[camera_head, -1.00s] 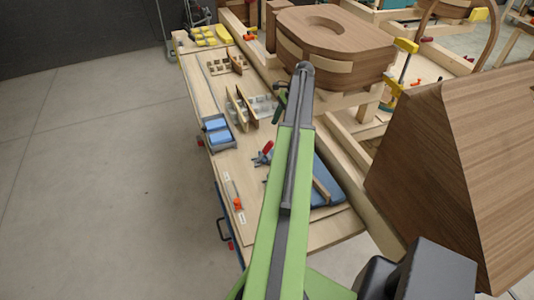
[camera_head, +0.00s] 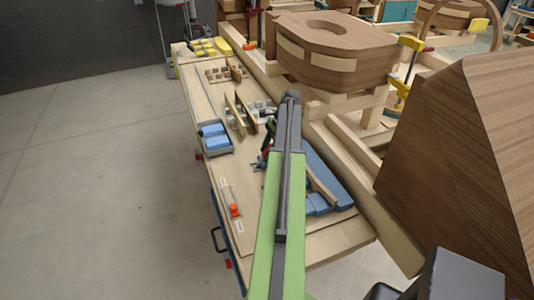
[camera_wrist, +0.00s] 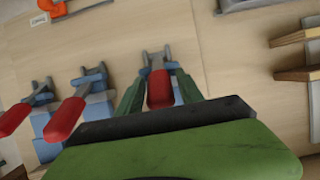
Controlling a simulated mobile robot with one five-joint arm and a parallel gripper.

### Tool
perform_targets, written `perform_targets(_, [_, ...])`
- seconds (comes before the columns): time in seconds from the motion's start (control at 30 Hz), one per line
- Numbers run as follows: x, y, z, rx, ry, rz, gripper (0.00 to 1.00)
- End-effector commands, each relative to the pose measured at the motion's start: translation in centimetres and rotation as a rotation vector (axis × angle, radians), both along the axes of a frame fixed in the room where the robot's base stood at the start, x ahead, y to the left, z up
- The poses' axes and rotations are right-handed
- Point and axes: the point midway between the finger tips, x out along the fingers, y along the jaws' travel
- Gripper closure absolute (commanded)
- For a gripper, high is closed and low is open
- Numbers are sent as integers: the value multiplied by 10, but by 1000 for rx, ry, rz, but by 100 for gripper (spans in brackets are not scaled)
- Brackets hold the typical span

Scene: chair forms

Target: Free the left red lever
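In the wrist view, three red levers on grey metal clamps with blue blocks show. One red lever (camera_wrist: 160,90) lies between the two green fingers of my gripper (camera_wrist: 159,84), which look open around it. I cannot tell whether they touch it. The other two, the middle lever (camera_wrist: 65,119) and the outer lever (camera_wrist: 15,119), lie left of the gripper, both outside it. In the head view, my arm hides most of the clamps and gripper; only a bit of red and green shows beside the arm.
A blue bin (camera_head: 214,137) and upright wooden slats (camera_head: 240,112) stand on the bench left of the arm. An orange-red tool (camera_head: 235,210) lies near the bench's front-left edge. A large wooden seat form (camera_head: 335,50) stands behind, and a big wooden block (camera_head: 460,160) rises at right.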

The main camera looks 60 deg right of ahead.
Motion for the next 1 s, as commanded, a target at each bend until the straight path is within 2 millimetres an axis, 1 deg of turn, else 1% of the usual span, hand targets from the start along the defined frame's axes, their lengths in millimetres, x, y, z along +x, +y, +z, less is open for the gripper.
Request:
perform_targets(0.03, [0, 0, 0, 0, 0, 0, 64])
perform_targets(0.07, [0, 0, 0, 0, 0, 0, 68])
perform_targets(0.3, [1, 0, 0, 0, 0, 1, 100])
perform_targets(1.0, [2, 0, 0, -2, -2, 1, 100])
